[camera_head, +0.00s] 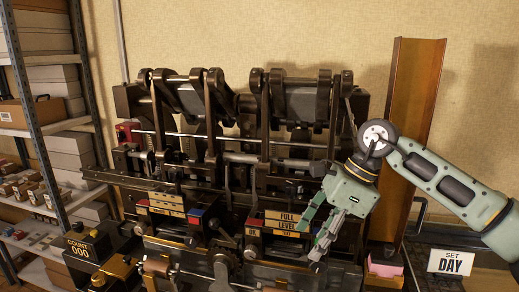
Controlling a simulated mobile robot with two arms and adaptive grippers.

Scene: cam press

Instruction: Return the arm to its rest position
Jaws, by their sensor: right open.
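My right arm (450,185) comes in from the right edge, bent at a round wrist joint. My right gripper (314,238) points down and to the left in front of the right side of the dark cam press (190,140). Its green fingers are spread apart with nothing visible between them. It overlaps the press near the yellow "FULL LEVEL" label (286,222); I cannot tell whether it touches. My left gripper is not in view.
A shelf rack (75,120) with boxes stands at the left. A "COUNT 000" counter box (84,248) sits at the lower left. A tall brown chute (412,100) rises behind my right arm. A "SET DAY" sign (450,262) stands at the lower right.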

